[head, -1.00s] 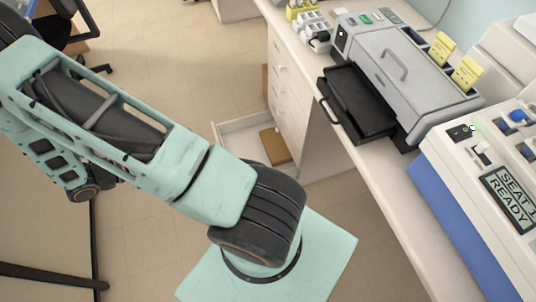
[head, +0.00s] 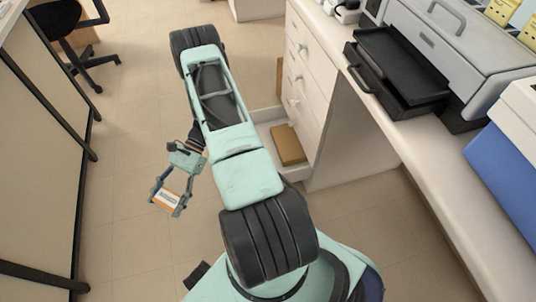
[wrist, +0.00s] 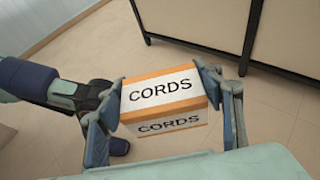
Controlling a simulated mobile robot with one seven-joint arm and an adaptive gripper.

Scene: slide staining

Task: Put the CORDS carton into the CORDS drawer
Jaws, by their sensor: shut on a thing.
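The CORDS carton (wrist: 163,97) is white with orange edges and black lettering. In the wrist view it sits between the two fingers of my gripper (wrist: 165,100), which is shut on its sides. In the head view my gripper (head: 168,196) holds the carton (head: 167,198) in the air over the floor, left of the drawer unit. An open white drawer (head: 265,113) sticks out low from the drawer unit (head: 310,70), with a brown box (head: 287,145) inside. My arm hides part of this drawer. I cannot read a label on it.
A counter (head: 390,150) on the right carries a grey machine with a black tray (head: 395,70). A dark chair (head: 75,40) stands at the far left. A cabinet (head: 40,150) lines the left side. The floor between is clear.

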